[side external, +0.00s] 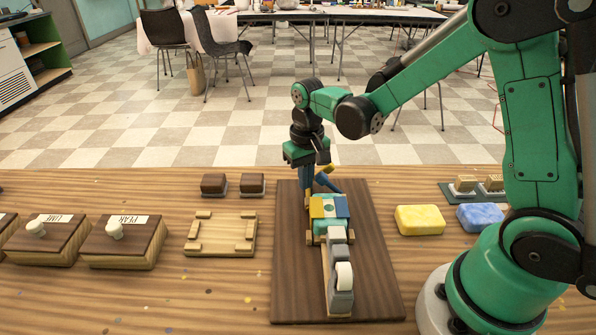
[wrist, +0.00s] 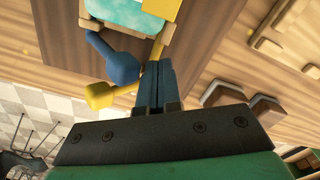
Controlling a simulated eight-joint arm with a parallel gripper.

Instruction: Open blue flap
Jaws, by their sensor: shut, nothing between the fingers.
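A small press-like fixture stands on a dark wooden board (side external: 290,270). Its top has a yellow part (side external: 317,208) and a blue part (side external: 341,207) around a teal middle. A blue lever-like piece (side external: 352,187) rises behind it, beside a yellow one (side external: 325,177). In the wrist view the blue piece (wrist: 120,64) and yellow piece (wrist: 103,95) lie left of my fingers, and a teal block (wrist: 125,18) shows above. My gripper (wrist: 154,68) is shut and empty, pointing down behind the fixture. I cannot tell whether it touches the blue piece.
A grey mechanism with a white roller (side external: 344,275) extends toward the front of the board. Yellow (side external: 420,220) and blue (side external: 480,216) soap bars lie to the right. A wooden frame (side external: 220,236), two small dark blocks (side external: 214,184) and labelled lidded boxes (side external: 126,241) lie left.

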